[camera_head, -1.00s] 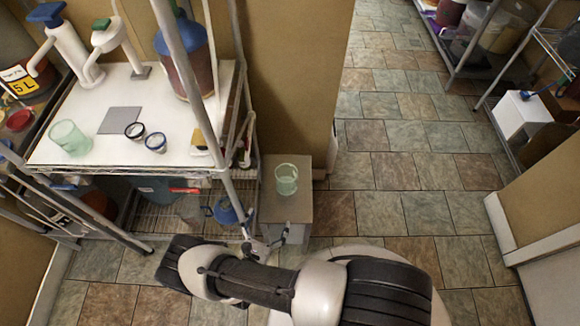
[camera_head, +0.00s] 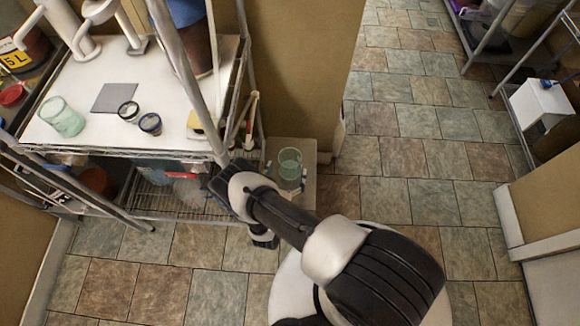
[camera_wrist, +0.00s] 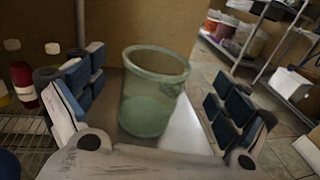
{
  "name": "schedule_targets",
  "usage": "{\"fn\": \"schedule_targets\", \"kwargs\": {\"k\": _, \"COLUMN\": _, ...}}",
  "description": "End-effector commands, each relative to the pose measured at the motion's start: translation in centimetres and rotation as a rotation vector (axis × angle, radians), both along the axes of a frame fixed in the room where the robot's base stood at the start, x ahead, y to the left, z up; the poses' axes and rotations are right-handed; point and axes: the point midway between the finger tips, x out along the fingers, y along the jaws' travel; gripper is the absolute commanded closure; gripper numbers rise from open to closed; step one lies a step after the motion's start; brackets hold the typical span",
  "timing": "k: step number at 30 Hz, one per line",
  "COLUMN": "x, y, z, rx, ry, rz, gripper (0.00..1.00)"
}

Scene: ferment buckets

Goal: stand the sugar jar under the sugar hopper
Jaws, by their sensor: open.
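A clear green jar (camera_head: 289,165) stands upright on a low grey stand (camera_head: 296,205) beside the shelf rack. In the wrist view this jar (camera_wrist: 150,95) is between the two blue-padded fingers of my gripper (camera_wrist: 158,98). The gripper is open, and gaps show on both sides of the jar. A second green jar (camera_head: 62,118) stands on the white table top at the left. Two white dispensers, one at the left (camera_head: 70,28) and one beside it (camera_head: 118,20), stand at the table's back; their tops are cut off. No label shows which is the sugar hopper.
A metal rack post (camera_head: 188,80) rises at the table's front right corner. Tiled floor at the right is clear.

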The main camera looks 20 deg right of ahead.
Motion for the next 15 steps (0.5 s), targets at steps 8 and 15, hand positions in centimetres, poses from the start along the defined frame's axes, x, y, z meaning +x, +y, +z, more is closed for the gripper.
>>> {"fn": "schedule_targets", "kwargs": {"k": 8, "x": 2.6, "y": -1.4, "z": -0.4, "rx": 0.001, "ry": -0.003, "rz": -0.005, "gripper": 0.06}}
{"fn": "schedule_targets", "kwargs": {"k": 15, "x": 4.9, "y": -2.5, "z": -0.4, "rx": 0.001, "ry": 0.0, "rz": -0.002, "gripper": 0.06}}
